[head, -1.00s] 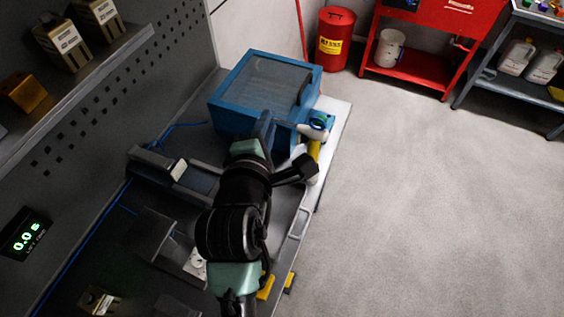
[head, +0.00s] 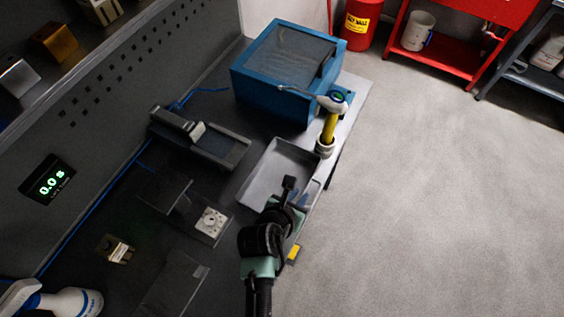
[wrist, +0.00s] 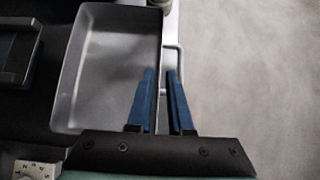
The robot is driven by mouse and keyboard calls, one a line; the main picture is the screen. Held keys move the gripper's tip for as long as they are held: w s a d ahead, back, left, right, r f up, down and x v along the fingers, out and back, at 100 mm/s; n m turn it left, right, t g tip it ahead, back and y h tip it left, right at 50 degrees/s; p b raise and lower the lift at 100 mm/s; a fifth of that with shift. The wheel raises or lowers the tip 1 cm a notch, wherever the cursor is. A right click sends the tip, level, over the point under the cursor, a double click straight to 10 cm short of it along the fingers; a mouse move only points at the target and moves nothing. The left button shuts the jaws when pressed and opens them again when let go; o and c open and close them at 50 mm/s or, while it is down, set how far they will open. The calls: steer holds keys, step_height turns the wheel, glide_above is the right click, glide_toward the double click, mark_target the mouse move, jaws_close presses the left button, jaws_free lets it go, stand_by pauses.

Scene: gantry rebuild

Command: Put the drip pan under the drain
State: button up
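The drip pan (head: 262,172) is a shallow grey rectangular tray on the dark bench; it also fills the left middle of the wrist view (wrist: 105,65). A wire handle (wrist: 181,62) stands out from its right wall. My gripper (wrist: 160,75) is open, its blue fingers on either side of the line of that wall; contact cannot be told. In the head view my gripper (head: 289,185) covers the pan's near right part. The likely drain is a yellow tube with white fittings (head: 329,127) beside the blue tank (head: 285,72), beyond the pan.
A grey vise-like fixture (head: 200,140) lies left of the pan. A white socket plate (head: 211,222), dark plates and a spray bottle (head: 70,302) are on the nearer bench. The floor to the right is clear.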

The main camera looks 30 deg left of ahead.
steer(key=shift+x, duration=3.1)
steer(key=shift+s, duration=0.1)
jaws_close()
